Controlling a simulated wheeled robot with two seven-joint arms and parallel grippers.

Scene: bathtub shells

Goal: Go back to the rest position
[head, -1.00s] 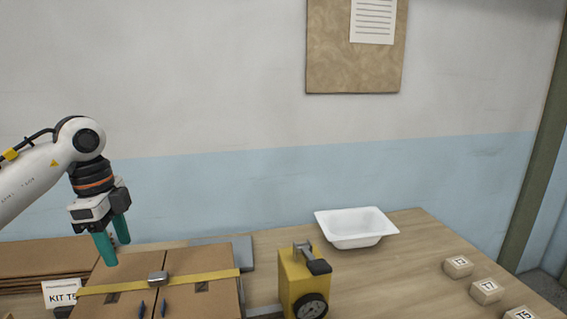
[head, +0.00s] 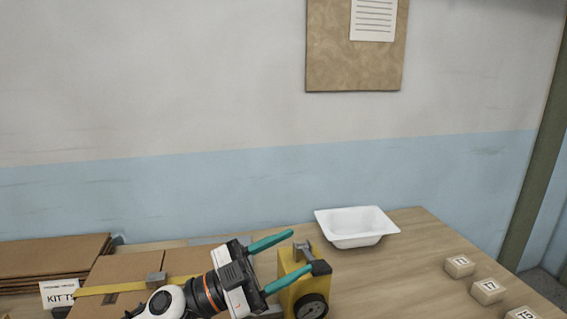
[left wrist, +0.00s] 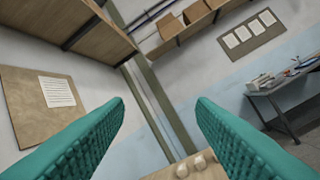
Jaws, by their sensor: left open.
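My left gripper (head: 279,262) is low over the table in the head view, its teal fingers spread and pointing right. It is open and empty. It appears in front of the cardboard boxes and close to the yellow device with a dial (head: 303,290); I cannot tell if they touch. In the left wrist view both teal fingers (left wrist: 160,125) stand apart with nothing between them. They point out into the room, toward the far wall. My right gripper is not in view.
A strapped cardboard box (head: 118,272) lies at left, partly hidden by my arm, beside flat cardboard (head: 50,257). A white tray (head: 355,241) stands at the back. Labelled blocks (head: 488,290) sit at right. The wooden table (head: 410,270) is clear between them.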

